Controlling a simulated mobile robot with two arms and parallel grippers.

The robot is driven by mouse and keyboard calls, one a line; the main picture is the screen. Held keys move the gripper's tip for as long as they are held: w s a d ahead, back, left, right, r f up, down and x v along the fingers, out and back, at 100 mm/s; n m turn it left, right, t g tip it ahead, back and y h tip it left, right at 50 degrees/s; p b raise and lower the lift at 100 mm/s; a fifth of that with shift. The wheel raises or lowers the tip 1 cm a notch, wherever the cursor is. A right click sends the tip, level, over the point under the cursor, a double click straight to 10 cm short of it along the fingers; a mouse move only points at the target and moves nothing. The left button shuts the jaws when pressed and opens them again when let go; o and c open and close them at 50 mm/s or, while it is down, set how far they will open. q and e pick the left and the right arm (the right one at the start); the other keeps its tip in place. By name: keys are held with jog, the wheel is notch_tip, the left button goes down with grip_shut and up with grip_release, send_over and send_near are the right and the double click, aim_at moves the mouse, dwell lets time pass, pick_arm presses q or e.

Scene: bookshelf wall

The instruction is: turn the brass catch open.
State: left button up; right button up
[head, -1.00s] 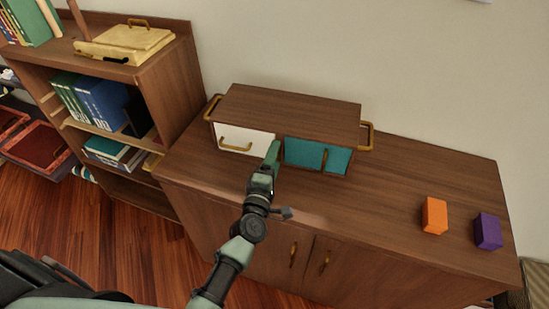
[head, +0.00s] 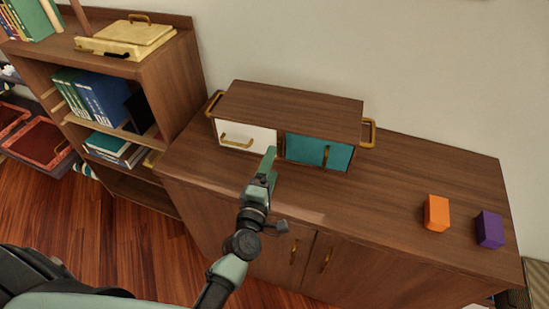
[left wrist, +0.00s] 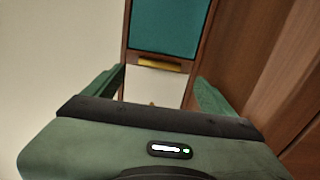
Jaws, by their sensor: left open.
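The wooden box (head: 290,100) stands on the cabinet top, with a white front panel (head: 232,136) and a teal front panel (head: 305,150). A brass bar (left wrist: 160,66), apparently the catch, lies on the wood strip beside the teal panel in the left wrist view. An upright brass handle (head: 326,156) is on the teal panel. My left gripper (head: 270,154) is in front of the box near the strip, open and empty. Its fingers frame the white panel below the bar in the wrist view, apart from the bar. My right gripper is not seen.
Orange (head: 436,213) and purple (head: 489,230) blocks stand on the cabinet top (head: 400,180) at right, with clear room between them and the box. A bookshelf (head: 170,80) stands at left. Brass handles stick out from the box's sides and white panel.

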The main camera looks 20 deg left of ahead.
pick_arm(q)
jog(key=shift+s, duration=1.5)
